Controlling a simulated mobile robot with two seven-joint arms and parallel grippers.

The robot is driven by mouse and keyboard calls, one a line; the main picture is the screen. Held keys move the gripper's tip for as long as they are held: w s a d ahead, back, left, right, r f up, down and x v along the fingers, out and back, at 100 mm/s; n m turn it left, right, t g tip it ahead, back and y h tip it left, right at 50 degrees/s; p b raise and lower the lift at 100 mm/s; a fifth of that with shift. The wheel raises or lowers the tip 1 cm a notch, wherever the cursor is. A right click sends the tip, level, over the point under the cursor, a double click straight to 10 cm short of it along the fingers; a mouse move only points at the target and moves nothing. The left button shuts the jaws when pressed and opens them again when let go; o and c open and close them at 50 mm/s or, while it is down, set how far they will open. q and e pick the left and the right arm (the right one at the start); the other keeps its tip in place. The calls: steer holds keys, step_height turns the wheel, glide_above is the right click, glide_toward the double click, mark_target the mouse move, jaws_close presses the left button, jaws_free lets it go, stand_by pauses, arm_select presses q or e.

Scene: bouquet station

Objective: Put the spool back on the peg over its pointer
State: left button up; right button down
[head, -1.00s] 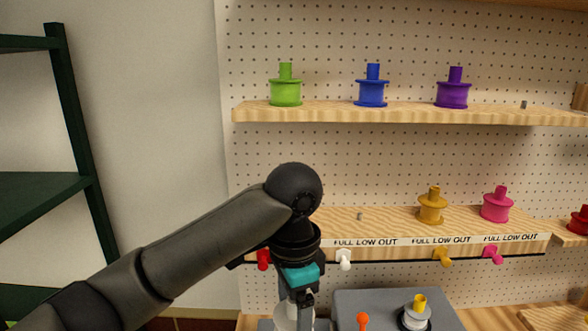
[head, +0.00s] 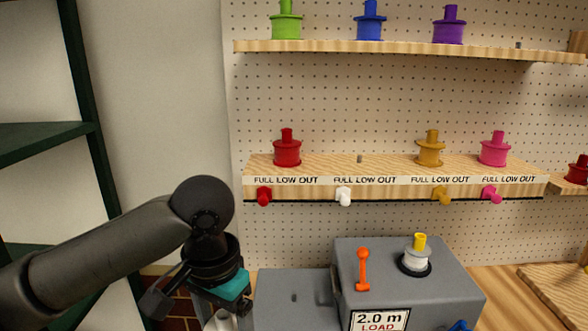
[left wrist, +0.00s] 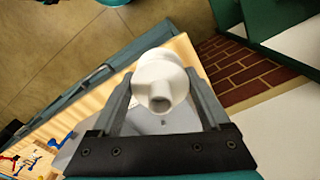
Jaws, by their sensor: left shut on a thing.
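My left gripper (head: 224,308) is at the lower left of the head view, left of the grey machine. It is shut on a white spool (left wrist: 160,80), whose hollow end faces the left wrist camera. Only a little of this spool shows at the bottom edge of the head view (head: 221,322). The white pointer (head: 343,196) hangs on the front of the lower shelf (head: 385,166). Above it, a bare peg (head: 360,158) stands between the red spool (head: 287,150) and the yellow spool (head: 430,149). My right gripper is not in view.
Green, blue and purple spools stand on the upper shelf (head: 400,50). A pink spool (head: 494,149) stands right of the yellow one. A dark green rack (head: 85,130) stands left.

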arm_select(q)
steer(key=s+a+f+n+b, duration=0.4)
steer(key=a+f+n+b, duration=0.1)
steer(key=f, duration=0.2)
steer(key=shift+s+a, duration=0.15)
steer(key=shift+a, duration=0.05)
steer(key=shift+r, duration=0.1)
steer(key=shift+f, duration=0.2)
stand_by(0.3)
